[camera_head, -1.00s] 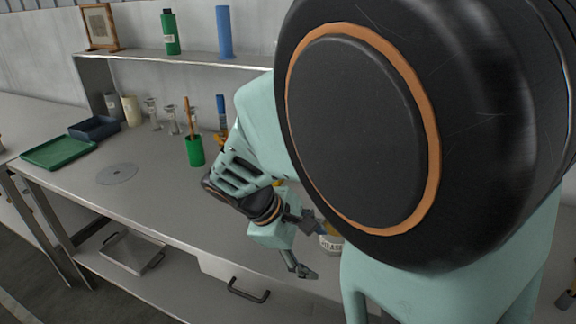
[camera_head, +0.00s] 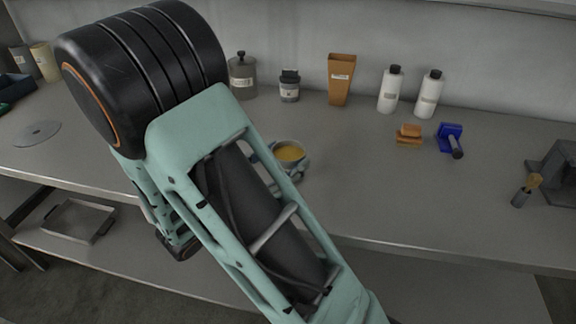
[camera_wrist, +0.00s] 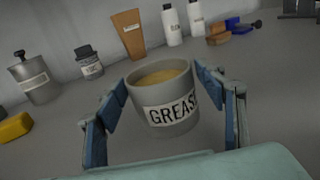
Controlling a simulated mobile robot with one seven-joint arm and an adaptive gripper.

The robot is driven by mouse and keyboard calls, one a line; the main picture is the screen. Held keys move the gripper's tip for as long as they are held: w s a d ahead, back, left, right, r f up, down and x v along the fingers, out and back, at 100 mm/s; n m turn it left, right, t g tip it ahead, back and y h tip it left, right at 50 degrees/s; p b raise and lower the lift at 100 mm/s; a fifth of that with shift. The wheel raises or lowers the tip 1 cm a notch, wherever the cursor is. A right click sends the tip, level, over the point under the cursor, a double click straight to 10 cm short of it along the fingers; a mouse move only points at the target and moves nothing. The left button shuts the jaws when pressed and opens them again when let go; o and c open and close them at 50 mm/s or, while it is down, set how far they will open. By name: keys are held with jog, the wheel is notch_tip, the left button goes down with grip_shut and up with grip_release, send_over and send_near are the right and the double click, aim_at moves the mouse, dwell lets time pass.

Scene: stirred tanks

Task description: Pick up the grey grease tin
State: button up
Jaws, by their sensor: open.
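The grey grease tin (camera_wrist: 165,112) stands upright on the bench in the wrist view, with a white label reading "GREASE" and yellow-brown contents at its open top. My gripper (camera_wrist: 160,92) is open, with one blue-padded finger on the left of the tin and one on the right. The right finger is close to the tin's side or touching it; I cannot tell which. A gap shows on the left. In the head view the tin (camera_head: 290,154) shows behind my arm, which hides part of it and most of my gripper.
Behind the tin stand a grey lidded canister (camera_head: 242,76), a small dark-lidded jar (camera_head: 289,88), an orange-brown container (camera_head: 340,80) and white bottles (camera_head: 390,90). A yellow block (camera_wrist: 15,126) lies at left. Orange blocks (camera_head: 409,135) and a blue tool (camera_head: 450,136) lie to the right.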

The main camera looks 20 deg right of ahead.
aim_at(298, 147)
jog(key=x, duration=0.7)
jog(key=shift+w+d+b, duration=0.15)
jog(key=shift+b, duration=0.2)
jog(key=shift+c, duration=0.7)
jog(key=c, duration=1.1)
jog(key=shift+c, duration=0.9)
